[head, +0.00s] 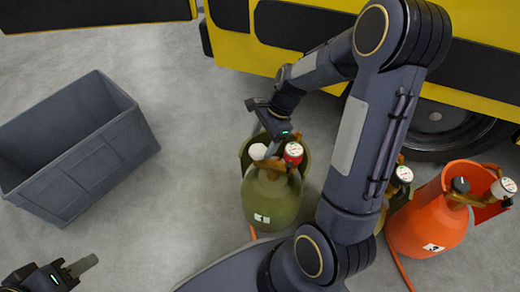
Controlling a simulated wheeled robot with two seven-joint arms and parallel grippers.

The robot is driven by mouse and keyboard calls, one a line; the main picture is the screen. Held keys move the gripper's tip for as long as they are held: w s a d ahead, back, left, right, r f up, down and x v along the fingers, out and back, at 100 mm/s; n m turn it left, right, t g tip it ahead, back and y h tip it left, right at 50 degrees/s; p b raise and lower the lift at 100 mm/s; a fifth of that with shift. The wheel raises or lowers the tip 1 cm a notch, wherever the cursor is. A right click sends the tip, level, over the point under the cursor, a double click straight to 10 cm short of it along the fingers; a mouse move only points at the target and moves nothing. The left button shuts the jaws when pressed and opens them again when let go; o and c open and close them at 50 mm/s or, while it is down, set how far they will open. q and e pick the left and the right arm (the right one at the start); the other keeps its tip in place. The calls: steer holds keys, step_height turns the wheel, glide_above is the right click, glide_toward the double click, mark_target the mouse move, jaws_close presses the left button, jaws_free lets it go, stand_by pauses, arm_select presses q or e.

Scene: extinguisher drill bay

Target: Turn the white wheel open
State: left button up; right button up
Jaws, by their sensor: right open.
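An olive green cylinder (271,204) stands upright on the floor near the middle of the head view, inside a green guard collar. On its top are a white wheel (258,151) at the left and a red, white-faced round fitting (293,150) at the right. My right gripper (274,143) is open and points down just above the cylinder's top, close beside the white wheel. Whether a finger touches the wheel I cannot tell. My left gripper (82,266) is at the bottom left, far from the cylinder; its finger opening is unclear.
An orange cylinder (429,222) with a black knob stands at the right. Another cylinder's fitting (403,175) shows partly behind my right arm. A grey open crate (85,160) sits at the left. A yellow vehicle (480,98) borders the back. Floor between crate and green cylinder is clear.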

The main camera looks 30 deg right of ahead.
mark_target(258, 152)
steer(key=shift+b+x, duration=0.35)
steer(key=shift+x, duration=0.9)
steer(key=c, duration=1)
steer(key=shift+o, duration=0.2)
